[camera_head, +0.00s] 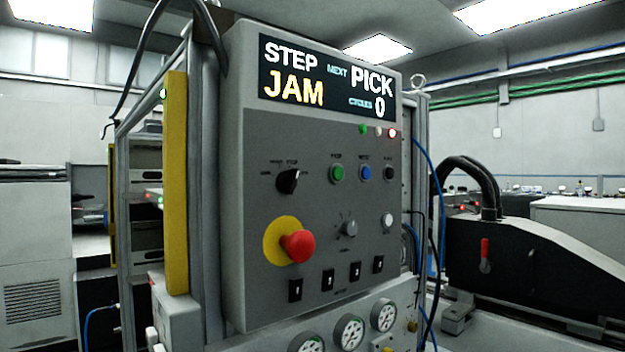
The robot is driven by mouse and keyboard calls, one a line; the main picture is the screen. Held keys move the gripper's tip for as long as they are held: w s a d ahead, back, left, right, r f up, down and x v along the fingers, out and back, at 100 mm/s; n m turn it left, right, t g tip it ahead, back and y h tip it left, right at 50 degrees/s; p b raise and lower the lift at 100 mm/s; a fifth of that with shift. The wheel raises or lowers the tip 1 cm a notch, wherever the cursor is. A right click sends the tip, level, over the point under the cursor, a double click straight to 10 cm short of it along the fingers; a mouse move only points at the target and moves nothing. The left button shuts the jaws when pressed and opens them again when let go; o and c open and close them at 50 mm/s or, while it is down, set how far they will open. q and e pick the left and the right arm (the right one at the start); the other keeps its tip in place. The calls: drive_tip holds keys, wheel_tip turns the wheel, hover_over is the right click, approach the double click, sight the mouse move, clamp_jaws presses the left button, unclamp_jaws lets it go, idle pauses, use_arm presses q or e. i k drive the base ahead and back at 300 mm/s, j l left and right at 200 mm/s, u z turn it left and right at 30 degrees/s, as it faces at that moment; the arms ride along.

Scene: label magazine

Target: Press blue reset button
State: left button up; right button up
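The blue reset button (365,173) is on the upper right part of a grey control panel (262,190). It sits between a green button (338,173) on its left and a black button (389,173) on its right. The display (327,80) above reads STEP JAM, NEXT PICK and CYCLES 0. A red lamp (392,133) is lit under the display. Neither of my grippers shows in the head view, and nothing covers the blue button.
A red emergency stop (298,245) on a yellow disc sticks out at the panel's lower left. A black selector knob (288,181), a grey knob (349,228), a white button (388,219) and several black switches are nearby. Round gauges (349,332) sit below. Cables hang at the right side.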

sight(366, 172)
drive_tip(key=i+l+u, duration=0.1)
drive_tip(key=l+u, duration=0.3)
drive_tip(key=l, duration=0.25)
drive_tip(key=l+u, duration=0.4)
drive_tip(key=l, duration=0.25)
drive_tip(key=l+u, duration=0.45)
drive_tip(key=l, duration=0.25)
